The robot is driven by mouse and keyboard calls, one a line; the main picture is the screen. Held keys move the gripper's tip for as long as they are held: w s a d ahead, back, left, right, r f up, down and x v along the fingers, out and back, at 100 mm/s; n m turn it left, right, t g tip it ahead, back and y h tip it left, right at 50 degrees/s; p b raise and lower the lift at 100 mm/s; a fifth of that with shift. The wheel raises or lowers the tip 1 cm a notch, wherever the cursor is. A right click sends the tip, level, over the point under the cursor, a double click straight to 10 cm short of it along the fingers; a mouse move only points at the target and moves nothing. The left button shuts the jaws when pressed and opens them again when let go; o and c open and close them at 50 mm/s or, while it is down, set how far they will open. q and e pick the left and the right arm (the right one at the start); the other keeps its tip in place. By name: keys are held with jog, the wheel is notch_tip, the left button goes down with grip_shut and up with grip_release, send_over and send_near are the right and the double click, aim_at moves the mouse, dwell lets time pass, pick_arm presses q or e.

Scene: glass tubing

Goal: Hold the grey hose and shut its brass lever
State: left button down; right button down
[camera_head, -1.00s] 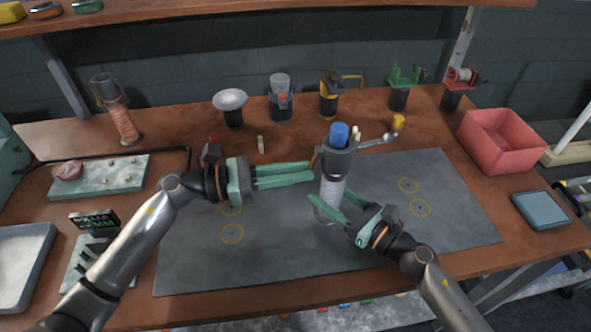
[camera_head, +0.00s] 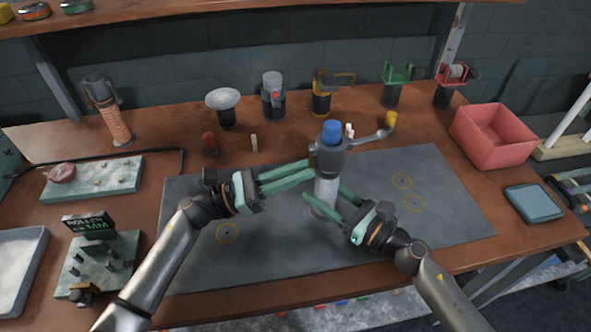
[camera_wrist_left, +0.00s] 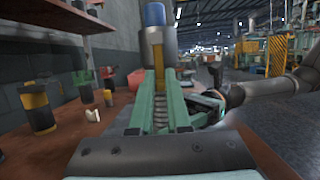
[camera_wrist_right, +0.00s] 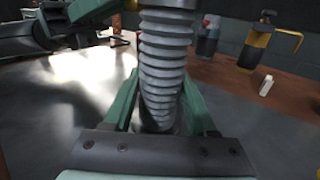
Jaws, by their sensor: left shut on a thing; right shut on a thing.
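The grey ribbed hose (camera_head: 325,192) stands upright on the dark mat, with a grey collar (camera_head: 327,158) and a blue plug (camera_head: 331,133) on top. My right gripper (camera_head: 324,193) is shut around the hose below the collar; the right wrist view shows the ribbed hose (camera_wrist_right: 163,70) between its fingers. My left gripper (camera_head: 309,169) is at the collar's left side. In the left wrist view the brass lever (camera_wrist_left: 158,66) points down along the hose, between the left fingertips, which are shut on it. The fingers hide the lever in the head view.
A red bin (camera_head: 493,137) stands at the right. A row of fittings, including a black-and-yellow one (camera_head: 321,95), stands at the back. The mat (camera_head: 270,245) is clear in front.

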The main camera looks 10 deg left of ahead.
pick_arm(q)
jog(key=c, duration=0.9)
grip_release()
jog(key=v, duration=0.7)
jog(key=shift+s+a+f, duration=0.1)
jog(key=shift+a, duration=0.05)
pick_arm(e)
jog(key=shift+c, duration=0.6)
grip_release()
